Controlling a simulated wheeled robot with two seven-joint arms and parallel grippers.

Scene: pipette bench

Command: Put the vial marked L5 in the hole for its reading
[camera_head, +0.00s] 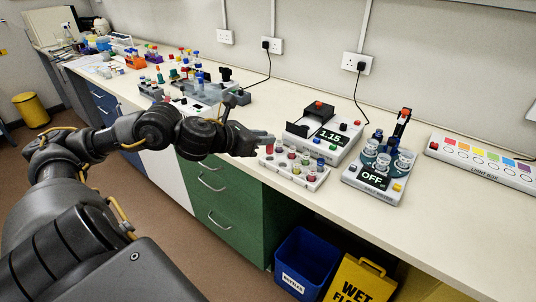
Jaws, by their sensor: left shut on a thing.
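My left gripper (268,142) reaches in from the left over the bench and is shut on a small vial with a red part (269,149), mostly hidden by the fingers. No mark can be read on it. The gripper is at the back left edge of a white rack (312,184) with several colour-capped vials; I cannot tell whether the held vial is clear of the rack. A white meter (347,150) behind the rack reads 1.15. No L5 mark or reading label on a hole is legible. My right gripper is out of view.
A device showing OFF (373,180) with clear vessels stands right of the rack. A light box (483,163) with coloured patches lies at the far right. Crowded labware and racks (205,91) fill the bench's far left. The bench front right is clear. A blue bin (305,258) stands below.

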